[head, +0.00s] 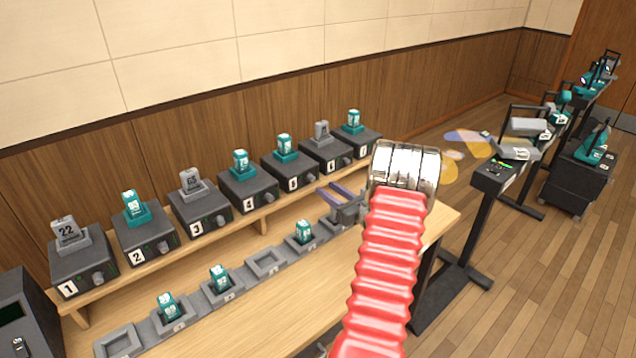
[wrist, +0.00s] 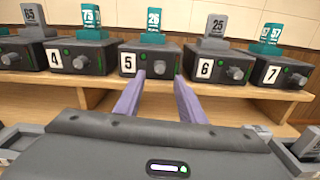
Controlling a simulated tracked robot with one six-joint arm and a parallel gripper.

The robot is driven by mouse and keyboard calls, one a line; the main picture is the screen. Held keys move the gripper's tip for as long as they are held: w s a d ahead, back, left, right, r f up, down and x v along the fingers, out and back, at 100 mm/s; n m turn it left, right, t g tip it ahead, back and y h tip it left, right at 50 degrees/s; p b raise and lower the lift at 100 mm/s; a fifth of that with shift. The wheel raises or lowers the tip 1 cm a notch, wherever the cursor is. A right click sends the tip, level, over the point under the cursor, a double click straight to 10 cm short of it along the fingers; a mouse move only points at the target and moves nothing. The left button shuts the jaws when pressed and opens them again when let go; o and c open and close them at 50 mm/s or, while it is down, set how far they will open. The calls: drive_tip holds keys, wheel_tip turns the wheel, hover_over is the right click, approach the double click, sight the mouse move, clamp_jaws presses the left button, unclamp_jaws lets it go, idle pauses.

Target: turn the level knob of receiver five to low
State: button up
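Receiver five (head: 284,170) is a dark box with a white 5 label and a teal pack numbered 26 on top. It is central in the wrist view (wrist: 143,52). Its grey level knob (wrist: 158,67) is on the front, right of the label, with a green light above it. The knob's pointing direction is too small to tell. My gripper (head: 337,190) is open and empty, in front of the receiver row. In the wrist view its two purple fingers (wrist: 160,78) point at receiver five, their tips either side of the knob. I cannot tell whether they touch it.
Receiver four (wrist: 82,55) and receiver six (wrist: 217,62) stand close on either side, with their own knobs. The receivers stand on a wooden shelf (head: 205,254). Below it, a row of grey cradles, some holding teal packs (head: 303,232), lies on the table (head: 300,285).

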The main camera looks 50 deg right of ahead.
sight(314, 179)
drive_tip(key=shift+x, duration=3.2)
drive_tip(key=shift+c, duration=0.2)
clamp_jaws()
